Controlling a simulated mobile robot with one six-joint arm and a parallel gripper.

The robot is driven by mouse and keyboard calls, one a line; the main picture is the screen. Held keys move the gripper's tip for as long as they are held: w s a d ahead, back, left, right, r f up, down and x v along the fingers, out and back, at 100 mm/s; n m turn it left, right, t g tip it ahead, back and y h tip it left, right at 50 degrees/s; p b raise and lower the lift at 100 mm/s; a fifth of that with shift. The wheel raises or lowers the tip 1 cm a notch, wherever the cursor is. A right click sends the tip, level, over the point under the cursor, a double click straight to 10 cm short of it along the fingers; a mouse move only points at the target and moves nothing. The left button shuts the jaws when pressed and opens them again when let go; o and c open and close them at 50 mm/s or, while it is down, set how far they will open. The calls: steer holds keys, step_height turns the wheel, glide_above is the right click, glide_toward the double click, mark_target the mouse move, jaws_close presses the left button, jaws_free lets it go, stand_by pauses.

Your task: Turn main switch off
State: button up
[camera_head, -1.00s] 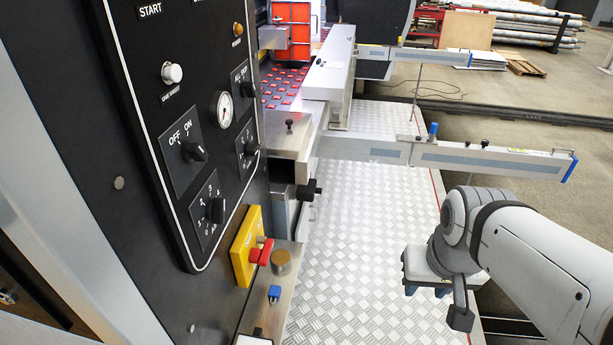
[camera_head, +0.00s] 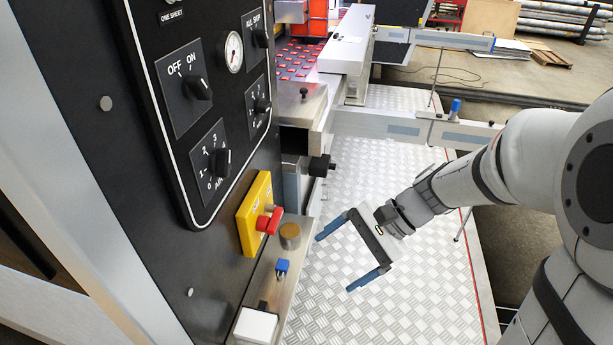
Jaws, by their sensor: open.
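The main switch appears to be the black OFF/ON rotary knob (camera_head: 198,88) on the black control panel (camera_head: 140,75) at the left. Its pointer is turned to the right, nearer the ON label. My gripper (camera_head: 341,258) is open and empty, with two blue fingers spread and pointing left toward the machine. It is to the right of and lower in the picture than the knob, well apart from it. Nothing hides the knob.
A yellow box with a red emergency button (camera_head: 268,221) juts out below the panel. A metal ledge (camera_head: 262,290) there carries a brass cylinder and a blue piece. A grey rail (camera_head: 400,128) crosses behind my gripper. The chequered floor plate (camera_head: 330,300) is clear.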

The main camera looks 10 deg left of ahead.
steer(key=shift+o, duration=1.1)
steer(key=w+a+f+m+y+b, duration=0.3)
steer(key=w+a+f+m+y, duration=0.1)
steer(key=w+f, duration=0.1)
steer(key=shift+w+a+y, duration=0.25)
steer(key=shift+y, duration=0.05)
steer(key=m+t+y+b, duration=0.3)
steer(key=m+t+y, duration=0.15)
steer(key=m, duration=0.25)
glide_toward(279, 221)
steer(key=a, duration=0.5)
steer(key=w+a+b, duration=0.1)
steer(key=a, duration=0.2)
steer(key=shift+a, duration=0.2)
steer(key=shift+c, duration=0.2)
steer(key=c, duration=1)
steer(key=shift+o, duration=0.2)
